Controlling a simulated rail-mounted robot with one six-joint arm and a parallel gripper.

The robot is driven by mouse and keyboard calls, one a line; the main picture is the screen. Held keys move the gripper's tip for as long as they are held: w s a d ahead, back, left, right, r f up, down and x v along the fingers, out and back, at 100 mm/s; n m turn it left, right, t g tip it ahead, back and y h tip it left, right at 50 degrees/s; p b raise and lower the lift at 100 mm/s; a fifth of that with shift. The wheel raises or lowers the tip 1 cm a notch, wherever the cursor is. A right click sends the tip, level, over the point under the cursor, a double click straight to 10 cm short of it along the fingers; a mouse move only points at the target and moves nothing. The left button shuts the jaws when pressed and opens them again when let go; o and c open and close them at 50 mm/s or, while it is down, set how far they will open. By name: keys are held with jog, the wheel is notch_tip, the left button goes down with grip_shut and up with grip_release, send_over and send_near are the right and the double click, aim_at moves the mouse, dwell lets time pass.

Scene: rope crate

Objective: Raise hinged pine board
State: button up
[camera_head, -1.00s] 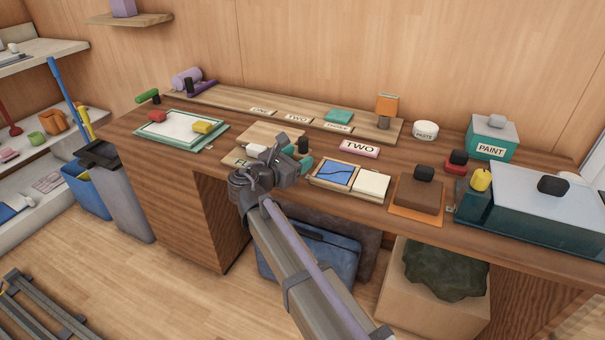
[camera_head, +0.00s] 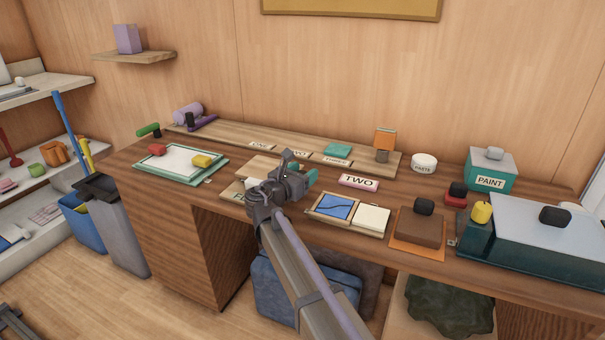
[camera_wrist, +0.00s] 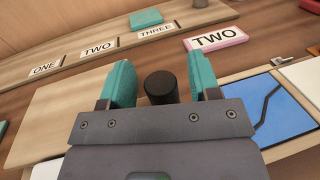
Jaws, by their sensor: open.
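The pale pine board (camera_head: 262,165) lies flat on the bench, partly hidden behind my arm. It also shows in the wrist view (camera_wrist: 65,110) as a flat panel left of and beneath my gripper. A black round knob (camera_wrist: 160,88) stands at its right side. My gripper (camera_head: 297,176) is over the board's right part. In the wrist view its two teal fingers (camera_wrist: 159,62) are open, one on each side of the knob, with visible gaps. The knob is hidden in the head view. The hinge cannot be made out.
A pink TWO block (camera_head: 358,182) stands behind right. A tray with a blue picture (camera_head: 334,207) lies to the right. A raised shelf strip (camera_head: 225,135) with ONE, TWO, THREE labels runs behind. A green-edged white board (camera_head: 180,161) lies left.

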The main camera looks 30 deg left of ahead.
jog(key=shift+c, duration=0.4)
grip_shut()
jog(key=shift+d, duration=0.1)
